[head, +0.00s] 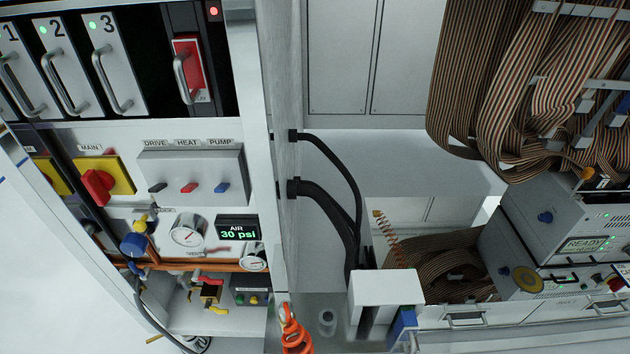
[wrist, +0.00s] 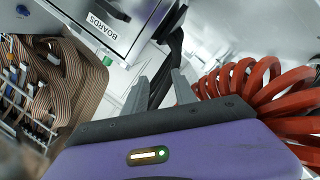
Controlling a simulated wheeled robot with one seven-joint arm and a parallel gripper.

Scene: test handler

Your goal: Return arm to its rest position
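My gripper (wrist: 160,77) shows in the wrist view as two grey fingers standing apart above a purple body with a lit indicator. Nothing is visibly clamped between them. A black cable (wrist: 165,58) appears behind the gap; its distance from the fingers is hard to tell. My gripper and arm are not recognisable in the head view.
In the wrist view, a red coiled hose (wrist: 262,85) lies close at right, a box labelled BOARDS (wrist: 118,22) above, and ribbon cables (wrist: 70,85) at left. The head view shows a control panel (head: 190,178), black hoses (head: 335,215) and a READY instrument (head: 575,240).

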